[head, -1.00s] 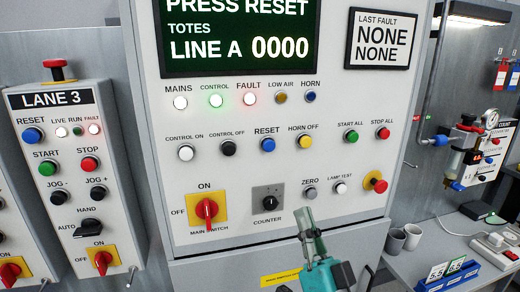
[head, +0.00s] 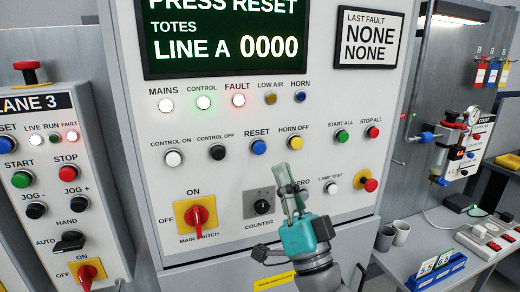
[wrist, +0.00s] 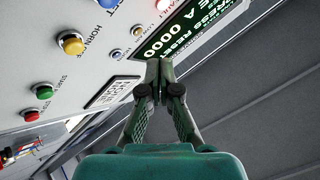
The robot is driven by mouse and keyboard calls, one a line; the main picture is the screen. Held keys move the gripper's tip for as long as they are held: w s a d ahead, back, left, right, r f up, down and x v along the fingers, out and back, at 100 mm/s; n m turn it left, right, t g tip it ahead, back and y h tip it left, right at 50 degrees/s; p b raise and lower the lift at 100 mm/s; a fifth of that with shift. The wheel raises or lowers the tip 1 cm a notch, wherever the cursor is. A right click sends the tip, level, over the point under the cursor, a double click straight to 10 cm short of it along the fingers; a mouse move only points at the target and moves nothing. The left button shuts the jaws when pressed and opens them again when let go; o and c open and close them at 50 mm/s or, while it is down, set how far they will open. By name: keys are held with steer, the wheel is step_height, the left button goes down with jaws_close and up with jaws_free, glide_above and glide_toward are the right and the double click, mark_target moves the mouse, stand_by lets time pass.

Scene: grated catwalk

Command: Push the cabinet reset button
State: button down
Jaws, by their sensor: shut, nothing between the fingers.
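The cabinet's blue RESET button (head: 259,147) sits in the middle row of the grey cabinet panel (head: 222,180), between the black CONTROL OFF button and the yellow HORN OFF button (head: 297,143). My gripper (head: 283,170) is shut and empty, its fingertips pointing up, below and slightly right of RESET in the head view. The gap between fingertips and panel is hard to judge. In the wrist view the closed fingertips (wrist: 158,75) show against the display edge, and a blue button (wrist: 107,3) is cut off at the top. The FAULT lamp (head: 239,100) glows red.
A separate LANE 3 box (head: 50,190) at left has its own blue RESET button (head: 6,147). The red MAIN SWITCH (head: 200,217) and COUNTER knob (head: 262,207) are below. My gripper hides part of the ZERO area.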

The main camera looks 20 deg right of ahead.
mark_target(260, 145)
steer(key=shift+w, duration=4.05)
steer(key=shift+w, duration=0.1)
steer(key=shift+w, duration=0.3)
steer(key=shift+w, duration=0.8)
steer(key=shift+s, duration=1.2)
steer(key=shift+s, duration=0.1)
steer(key=shift+s, duration=2.4)
